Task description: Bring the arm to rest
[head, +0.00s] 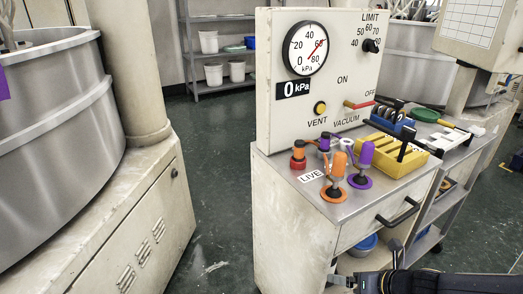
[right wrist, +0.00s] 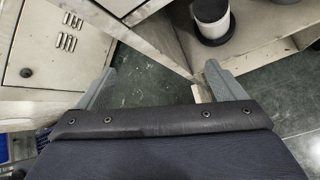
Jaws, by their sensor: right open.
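My right arm (head: 440,285) comes in low from the bottom right in the head view. Its gripper (head: 338,282) is low at the front of the cream cart. In the right wrist view the gripper's two grey fingers (right wrist: 159,70) stand wide apart with nothing between them. A dark padded part of my arm fills the lower half of that view. My left gripper is not in view.
The cart (head: 290,225) carries a gauge panel (head: 290,110), suction cups with orange and purple parts (head: 361,165) and a yellow block (head: 398,150). A black drawer handle (head: 398,212) sticks out. A cream machine base (head: 130,215) stands left; green floor (head: 215,200) lies clear between.

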